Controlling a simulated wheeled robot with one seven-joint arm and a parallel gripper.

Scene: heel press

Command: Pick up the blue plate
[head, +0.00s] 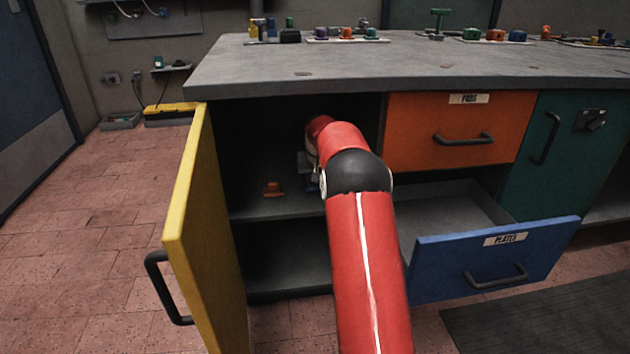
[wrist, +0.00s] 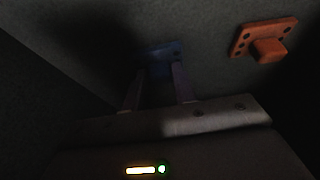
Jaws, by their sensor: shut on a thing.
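The blue plate (wrist: 160,58) shows dimly in the wrist view, at the tips of my gripper's two fingers. My gripper (wrist: 157,82) is shut on the blue plate, inside the dark cabinet compartment. It is too dark to tell whether the plate touches the shelf.
An orange plate with a raised block (head: 272,189) lies on the cabinet shelf (head: 280,205), and also shows in the wrist view (wrist: 264,40). The blue drawer (head: 495,258) stands open at right. The orange drawer (head: 455,132) is shut. The grey worktop (head: 400,65) lies above.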

